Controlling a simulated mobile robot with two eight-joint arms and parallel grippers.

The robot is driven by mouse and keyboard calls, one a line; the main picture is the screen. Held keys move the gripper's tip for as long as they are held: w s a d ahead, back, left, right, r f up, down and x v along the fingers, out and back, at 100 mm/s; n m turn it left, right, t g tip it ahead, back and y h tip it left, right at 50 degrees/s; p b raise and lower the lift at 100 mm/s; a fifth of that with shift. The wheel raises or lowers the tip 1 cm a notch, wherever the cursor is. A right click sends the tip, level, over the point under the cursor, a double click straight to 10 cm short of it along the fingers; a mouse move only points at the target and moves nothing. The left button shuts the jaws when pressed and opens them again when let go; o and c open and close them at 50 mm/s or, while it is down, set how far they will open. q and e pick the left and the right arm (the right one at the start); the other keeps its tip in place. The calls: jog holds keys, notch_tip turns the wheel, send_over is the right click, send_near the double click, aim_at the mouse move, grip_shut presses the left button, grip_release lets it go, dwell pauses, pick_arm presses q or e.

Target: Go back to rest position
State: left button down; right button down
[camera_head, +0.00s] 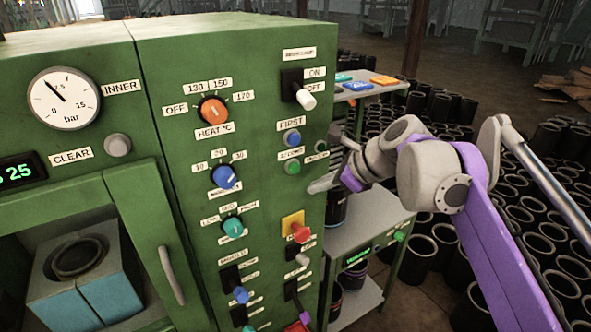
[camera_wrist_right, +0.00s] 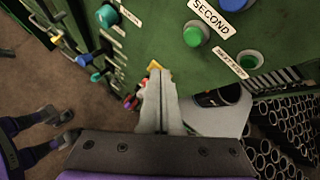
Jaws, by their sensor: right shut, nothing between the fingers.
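My right gripper (camera_head: 325,183) is in front of the green machine's control panel (camera_head: 265,200), near the green button labelled SECOND (camera_head: 292,168). In the right wrist view its two fingers (camera_wrist_right: 160,75) are pressed together with nothing between them. The SECOND button also shows there (camera_wrist_right: 195,36), above the fingertips and apart from them. My right arm (camera_head: 435,170) reaches in from the right. My left gripper is not in the head view.
A pressure gauge (camera_head: 63,98), an orange heat knob (camera_head: 212,110) and a white-tipped switch (camera_head: 305,98) stick out from the machine. A grey shelf cart (camera_head: 350,235) stands right of it. Many black sleeves (camera_head: 540,250) cover the floor at the right.

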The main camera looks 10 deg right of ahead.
dwell(0.4)
jog(key=s+d+f+n+g+h, duration=0.1)
jog(key=s+f+n+h, duration=0.2)
jog(key=s+f+n, duration=0.9)
jog(key=s+d+f+n+h, duration=0.1)
jog(key=s+f+n+h, duration=0.1)
jog(key=s+f+n, duration=1)
notch_tip(320, 180, down, 5)
jog(key=shift+n+g+h, duration=0.3)
jog(key=shift+g+h, duration=0.1)
